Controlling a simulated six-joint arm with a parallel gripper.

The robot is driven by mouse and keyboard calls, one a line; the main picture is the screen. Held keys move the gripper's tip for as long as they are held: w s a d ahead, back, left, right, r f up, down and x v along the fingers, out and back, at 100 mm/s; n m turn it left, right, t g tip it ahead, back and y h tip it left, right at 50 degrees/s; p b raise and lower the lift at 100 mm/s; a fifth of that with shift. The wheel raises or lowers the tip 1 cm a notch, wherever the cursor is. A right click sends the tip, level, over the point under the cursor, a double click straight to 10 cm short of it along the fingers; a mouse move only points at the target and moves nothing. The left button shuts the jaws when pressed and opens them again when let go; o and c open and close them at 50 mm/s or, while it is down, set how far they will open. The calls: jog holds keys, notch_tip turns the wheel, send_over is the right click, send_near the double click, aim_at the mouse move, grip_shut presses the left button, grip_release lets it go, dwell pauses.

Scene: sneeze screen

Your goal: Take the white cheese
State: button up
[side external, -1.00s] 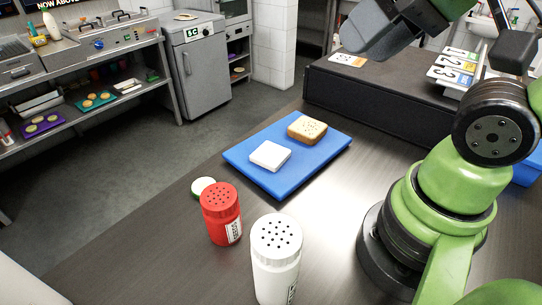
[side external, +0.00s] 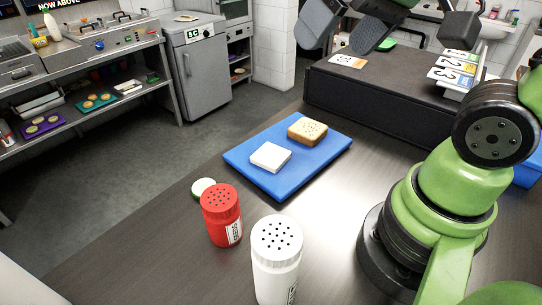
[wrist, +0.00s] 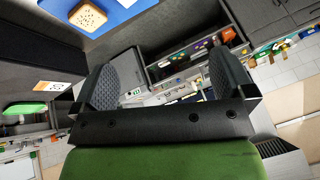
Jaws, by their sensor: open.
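The white cheese (side external: 270,157) is a flat square slab lying on the blue board (side external: 262,180), at its left part. My gripper (side external: 345,32) is at the top of the side view, above the dark raised block and well away from the cheese. Its two fingers are apart and nothing is between them. In the wrist view my gripper (wrist: 165,80) also shows open, with the kitchen behind it.
A slice of bread (side external: 307,131) lies on the board beside the cheese. A red shaker (side external: 220,213), a white shaker (side external: 276,262) and a small green-edged round piece (side external: 203,187) stand or lie at the front. A dark raised block (side external: 385,98) is behind the board.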

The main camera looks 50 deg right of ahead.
jog(key=w+d+f+n+g, duration=0.2)
jog(key=w+f, duration=0.3)
jog(key=w, duration=0.3)
jog(key=n+g+h, duration=0.1)
jog(key=n+g, duration=0.1)
jog(key=g, duration=0.2)
send_over(271, 154)
notch_tip(271, 154, down, 13)
notch_tip(271, 154, down, 4)
jog(key=shift+s+d+f, duration=0.1)
jog(key=shift+d+f, duration=0.05)
jog(key=shift+f, duration=3)
jog(key=c, duration=0.9)
